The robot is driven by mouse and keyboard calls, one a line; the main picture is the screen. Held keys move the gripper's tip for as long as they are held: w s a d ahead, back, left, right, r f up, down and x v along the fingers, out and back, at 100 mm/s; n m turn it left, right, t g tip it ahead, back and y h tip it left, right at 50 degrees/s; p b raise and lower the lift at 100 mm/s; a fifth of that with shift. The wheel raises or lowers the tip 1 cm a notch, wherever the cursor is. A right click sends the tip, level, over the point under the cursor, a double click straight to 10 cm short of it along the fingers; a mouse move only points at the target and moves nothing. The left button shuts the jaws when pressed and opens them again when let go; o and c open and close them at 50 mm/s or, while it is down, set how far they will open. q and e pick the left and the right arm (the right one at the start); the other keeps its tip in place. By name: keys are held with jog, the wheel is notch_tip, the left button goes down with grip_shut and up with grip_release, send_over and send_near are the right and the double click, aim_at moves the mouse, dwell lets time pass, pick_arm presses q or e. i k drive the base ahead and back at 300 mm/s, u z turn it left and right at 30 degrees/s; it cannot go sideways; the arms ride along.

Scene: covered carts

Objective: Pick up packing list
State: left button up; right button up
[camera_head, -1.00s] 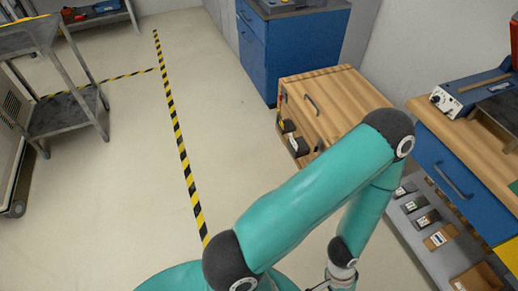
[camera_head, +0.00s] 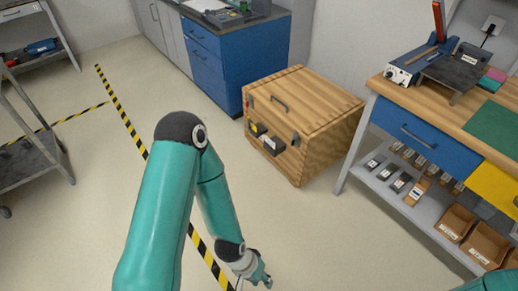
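I cannot clearly make out a packing list. A small white, flat thing (camera_head: 205,5) lies on the dark top of the blue cabinet at the back; it is too small and cut off to identify. My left gripper (camera_head: 262,280) hangs over the floor near the bottom edge, in front of the wooden crate and apart from it. It is small and partly hidden by its wrist, so its opening does not show. My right gripper is out of view; only a bit of teal arm shows in the bottom right corner.
A wooden crate (camera_head: 310,95) with handles stands on the floor. The workbench (camera_head: 382,88) at right has a blue drawer and a lower shelf with boxes. A blue cabinet (camera_head: 225,65) stands behind. A grey cart (camera_head: 30,165) is at left. Floor between is clear.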

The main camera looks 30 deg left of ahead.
aim_at(268, 141)
jog(key=u, duration=0.5)
jog(key=i, duration=1.45)
jog(key=z, duration=0.25)
